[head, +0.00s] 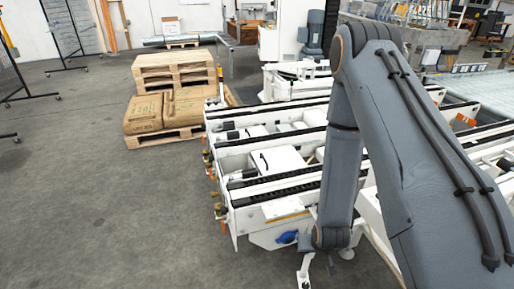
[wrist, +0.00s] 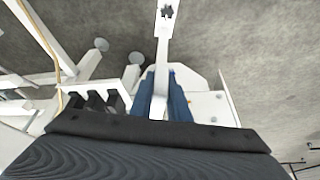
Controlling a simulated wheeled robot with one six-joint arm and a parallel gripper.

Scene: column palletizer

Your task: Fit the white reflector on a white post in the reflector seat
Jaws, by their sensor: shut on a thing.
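My gripper (wrist: 160,90) shows in the wrist view with its blue fingers closed on the white post of the reflector (wrist: 162,50). The post reaches from between the fingers to the top edge of the picture, and a small dark part sits near its far end. Grey floor shows behind that end. A white plate (wrist: 212,106) with small holes lies just right of the fingers; I cannot tell whether it touches them. I cannot make out the reflector seat in either view. In the head view my arm hangs down at the near end of the conveyor, and the grip is not clear there.
The white conveyor (head: 285,187) with black chain tracks fills the middle of the head view. White frame legs (wrist: 95,65) with round feet stand left of the fingers in the wrist view.

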